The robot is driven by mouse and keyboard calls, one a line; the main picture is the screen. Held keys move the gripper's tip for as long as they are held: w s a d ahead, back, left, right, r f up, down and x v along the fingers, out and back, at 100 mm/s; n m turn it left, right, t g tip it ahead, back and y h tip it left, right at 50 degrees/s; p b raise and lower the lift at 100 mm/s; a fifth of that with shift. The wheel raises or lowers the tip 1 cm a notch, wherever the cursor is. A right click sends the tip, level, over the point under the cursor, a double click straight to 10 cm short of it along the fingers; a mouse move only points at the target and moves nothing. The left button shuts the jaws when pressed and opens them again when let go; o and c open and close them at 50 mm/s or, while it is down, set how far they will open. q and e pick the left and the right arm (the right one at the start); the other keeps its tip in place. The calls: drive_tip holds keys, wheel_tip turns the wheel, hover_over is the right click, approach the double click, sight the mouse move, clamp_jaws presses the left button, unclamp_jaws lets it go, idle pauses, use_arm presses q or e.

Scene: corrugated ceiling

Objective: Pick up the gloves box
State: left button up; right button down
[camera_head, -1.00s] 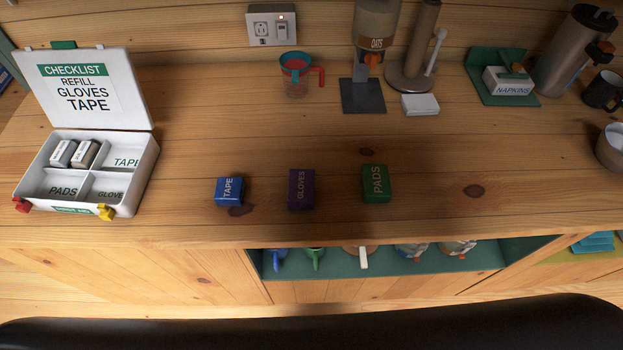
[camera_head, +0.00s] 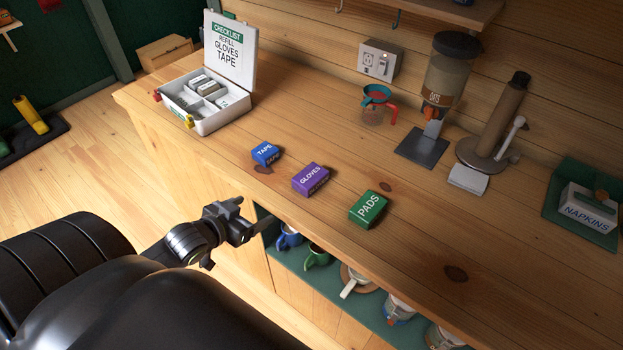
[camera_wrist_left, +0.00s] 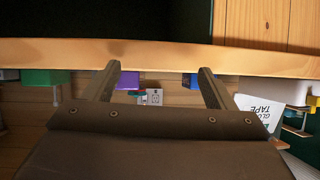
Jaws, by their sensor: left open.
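The gloves box (camera_head: 311,179) is a small purple box lying on the wooden counter, between the blue tape box (camera_head: 265,153) and the green pads box (camera_head: 368,208). My left gripper (camera_head: 250,231) is open and empty in front of the counter's front edge, apart from the gloves box. In the left wrist view my gripper's two fingers (camera_wrist_left: 158,70) are spread. A purple patch of the gloves box (camera_wrist_left: 128,80) shows there beside one finger, partly hidden by the counter edge and finger. My right gripper is not in view.
An open white kit case (camera_head: 222,119) with a checklist lid stands at the counter's left end. A red-handled cup (camera_head: 375,108), an oats dispenser (camera_head: 440,85) and a napkins box (camera_head: 588,207) stand behind. A shelf with several mugs (camera_head: 318,256) is below the counter edge.

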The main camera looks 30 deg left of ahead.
use_arm(q)
drive_tip(key=d+r+m+t+h, duration=0.1)
drive_tip(key=d+r+h, duration=0.1)
drive_tip(key=d+r, duration=0.35)
approach(308, 177)
drive_tip(key=x, duration=0.5)
drive_tip(key=shift+w+d+f, duration=0.1)
drive_tip(key=shift+f, duration=0.4)
drive_tip(key=shift+r+p+x, duration=0.2)
drive_tip(key=shift+p+x, duration=0.15)
drive_tip(key=shift+x, duration=0.85)
drive_tip(key=shift+r+p+x, duration=0.2)
drive_tip(key=shift+p+x, duration=0.1)
drive_tip(key=shift+x, duration=0.85)
drive_tip(key=shift+w+f, duration=0.2)
drive_tip(key=shift+w, duration=0.35)
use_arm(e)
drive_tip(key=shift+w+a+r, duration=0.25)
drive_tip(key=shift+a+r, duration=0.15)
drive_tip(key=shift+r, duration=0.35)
